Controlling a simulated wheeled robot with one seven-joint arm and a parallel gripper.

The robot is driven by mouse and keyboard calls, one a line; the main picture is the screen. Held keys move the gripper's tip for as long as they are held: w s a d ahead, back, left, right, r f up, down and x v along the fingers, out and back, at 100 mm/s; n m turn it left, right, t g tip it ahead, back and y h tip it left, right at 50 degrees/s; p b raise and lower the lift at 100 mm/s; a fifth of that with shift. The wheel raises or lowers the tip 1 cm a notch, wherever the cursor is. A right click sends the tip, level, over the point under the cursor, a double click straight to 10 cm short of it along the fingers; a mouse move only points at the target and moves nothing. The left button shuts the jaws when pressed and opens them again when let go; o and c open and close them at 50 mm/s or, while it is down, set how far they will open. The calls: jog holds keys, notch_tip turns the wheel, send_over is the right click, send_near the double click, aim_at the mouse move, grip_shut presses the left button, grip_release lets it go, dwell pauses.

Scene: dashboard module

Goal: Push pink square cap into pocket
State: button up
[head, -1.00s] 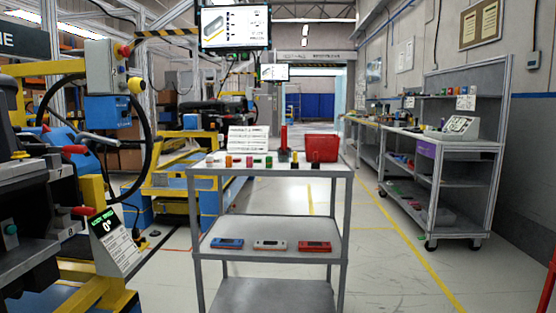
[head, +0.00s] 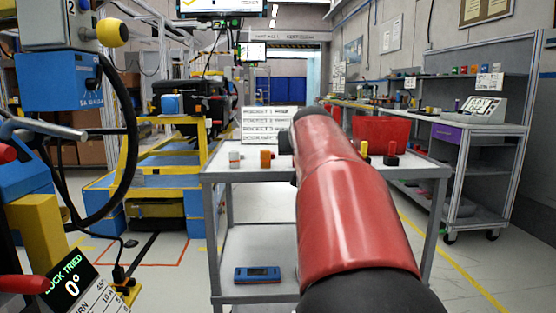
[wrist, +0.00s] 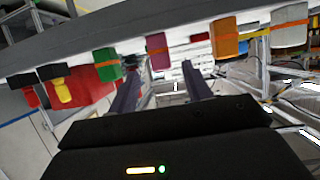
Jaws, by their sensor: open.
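The pink square cap (wrist: 158,50) stands in the row of caps on the cart top in the wrist view, which shows the scene roughly upside down. My gripper (wrist: 158,72) is open and empty. Its two dark fingers point toward the row, with the pink cap in line with the gap between them. The cap looks beyond the fingertips; I cannot tell the exact distance. In the head view my red arm reaches over the cart and hides the pink cap and the gripper. I cannot make out the pocket in either view.
An orange cap (wrist: 224,37) and a green cap (wrist: 107,62) flank the pink one. A grey cap (wrist: 290,25) stands farther along. A red bin (head: 382,134) and a yellow cap (head: 364,150) are on the cart top (head: 222,177). A blue device (head: 257,273) lies on the lower shelf.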

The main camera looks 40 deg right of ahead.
jog(key=shift+w+d+f, duration=0.2)
jog(key=shift+w, duration=0.4)
jog(key=x, duration=0.5)
jog(key=shift+f, duration=0.3)
jog(key=c, duration=1)
jog(key=shift+c, duration=0.2)
jog(key=shift+r+p, duration=0.15)
jog(key=shift+p, duration=0.15)
